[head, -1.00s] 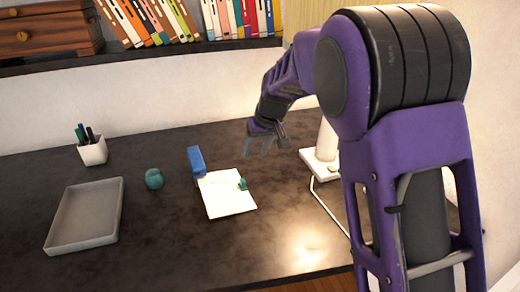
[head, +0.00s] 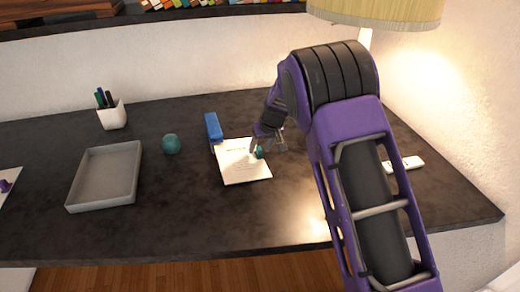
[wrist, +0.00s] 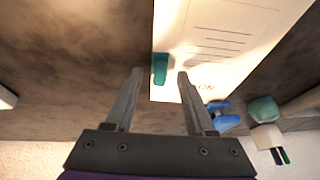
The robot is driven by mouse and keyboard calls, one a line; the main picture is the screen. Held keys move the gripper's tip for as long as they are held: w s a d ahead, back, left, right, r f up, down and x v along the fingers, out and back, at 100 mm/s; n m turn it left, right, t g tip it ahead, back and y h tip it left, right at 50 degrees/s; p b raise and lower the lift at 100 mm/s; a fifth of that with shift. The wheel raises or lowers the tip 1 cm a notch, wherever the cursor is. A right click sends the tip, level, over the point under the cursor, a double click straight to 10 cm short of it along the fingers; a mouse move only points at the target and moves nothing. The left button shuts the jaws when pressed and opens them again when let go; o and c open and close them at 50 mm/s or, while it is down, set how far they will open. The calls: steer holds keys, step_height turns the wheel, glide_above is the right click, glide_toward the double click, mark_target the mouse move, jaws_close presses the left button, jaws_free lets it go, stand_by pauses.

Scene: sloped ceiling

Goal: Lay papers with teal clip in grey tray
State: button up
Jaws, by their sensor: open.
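The papers (head: 240,168) lie flat on the dark desk and also show in the wrist view (wrist: 225,40). The teal clip (wrist: 160,69) grips one edge of them; in the head view the clip (head: 260,153) is partly hidden by my gripper. My gripper (head: 264,148) is low over the clip's side of the papers. In the wrist view my gripper (wrist: 159,72) is open, with the clip between and just past its fingertips. The grey tray (head: 104,176) is empty, on the left of the desk.
A blue stapler-like object (head: 213,130) stands against the papers' far left corner. A teal round object (head: 171,144) sits between tray and papers. A white pen cup (head: 112,115) is behind the tray. A power strip (head: 404,164) and lamp (head: 375,12) are at right.

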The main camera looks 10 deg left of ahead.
mark_target(264, 168)
steer(key=shift+w+a+f, duration=0.15)
steer(key=shift+f, duration=0.3)
jaws_close()
steer(key=shift+s+d+b, duration=0.5)
steer(key=shift+s+d, duration=0.1)
steer(key=shift+s, duration=0.4)
steer(key=shift+s+d+b, duration=0.5)
steer(key=shift+s+d, duration=0.1)
steer(key=shift+s, duration=0.4)
steer(key=shift+s+d+b, duration=0.5)
steer(key=shift+s+d, duration=0.1)
steer(key=shift+s, duration=0.4)
steer(key=shift+o, duration=0.6)
jaws_free()
